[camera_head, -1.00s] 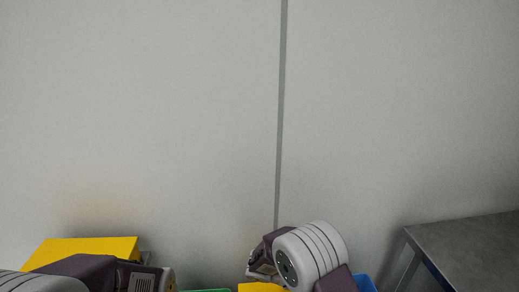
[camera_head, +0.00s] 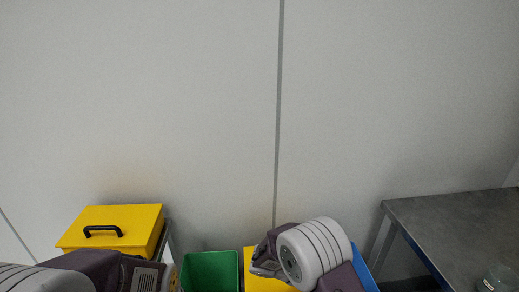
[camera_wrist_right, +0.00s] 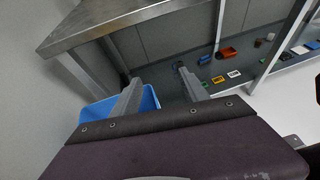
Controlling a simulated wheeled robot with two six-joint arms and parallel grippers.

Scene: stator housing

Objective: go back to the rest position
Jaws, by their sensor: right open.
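My right gripper (camera_wrist_right: 155,88) shows in the right wrist view with its two fingers spread apart and nothing between them. In the head view my right arm is at the bottom centre, in front of the bins, and its fingertips are hidden. My left arm comes in at the bottom left of the head view, in front of the yellow box; its gripper fingers are not visible. No stator housing can be made out.
A yellow box (camera_head: 112,221) with a black handle stands at left. A green bin (camera_head: 210,270), a yellow bin (camera_head: 250,275) and a blue bin (camera_head: 366,270) stand low at centre. A grey metal table (camera_head: 460,225) is at right. The wall behind is bare.

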